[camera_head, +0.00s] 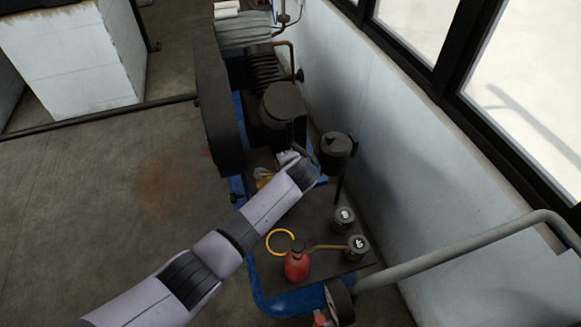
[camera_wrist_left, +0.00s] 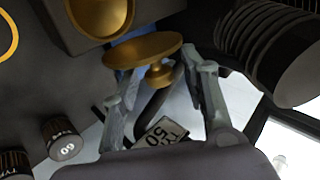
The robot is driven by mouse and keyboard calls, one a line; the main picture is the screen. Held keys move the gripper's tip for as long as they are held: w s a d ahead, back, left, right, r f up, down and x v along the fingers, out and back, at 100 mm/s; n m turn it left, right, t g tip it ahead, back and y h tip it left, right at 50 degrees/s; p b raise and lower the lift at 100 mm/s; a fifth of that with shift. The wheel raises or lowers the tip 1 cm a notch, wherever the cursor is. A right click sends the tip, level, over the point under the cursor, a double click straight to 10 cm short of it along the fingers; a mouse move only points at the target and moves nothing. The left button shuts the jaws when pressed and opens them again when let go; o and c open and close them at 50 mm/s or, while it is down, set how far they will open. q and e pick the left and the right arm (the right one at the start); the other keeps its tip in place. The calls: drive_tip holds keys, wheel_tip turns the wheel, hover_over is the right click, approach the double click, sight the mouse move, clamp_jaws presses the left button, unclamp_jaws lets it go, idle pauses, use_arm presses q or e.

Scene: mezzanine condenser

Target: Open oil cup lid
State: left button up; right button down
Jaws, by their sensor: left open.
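The brass oil cup (camera_wrist_left: 98,14) is at the top of the left wrist view, its round mouth partly cut off by the frame. Its brass lid (camera_wrist_left: 142,50) is a disc with a small knob, tilted away from the mouth and seen nearly edge-on. My left gripper (camera_wrist_left: 162,85) is open, with its fingers apart on either side below the lid; the knob points toward the gap. I cannot tell whether a finger touches the lid. In the head view my left gripper (camera_head: 286,158) is over the machine, beside a small yellow part (camera_head: 263,178), probably the oil cup. My right gripper is out of view.
A red oil can (camera_head: 297,266), a yellow ring (camera_head: 281,241) and two dark canisters (camera_head: 344,219) (camera_head: 358,246) stand on the blue-edged base. A dark cylinder (camera_head: 336,150) and the wall are close on the right. A grey rail (camera_head: 470,245) crosses lower right. The floor at left is clear.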

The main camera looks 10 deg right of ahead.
use_arm(q)
drive_tip(key=v, duration=1.1)
idle(0.3)
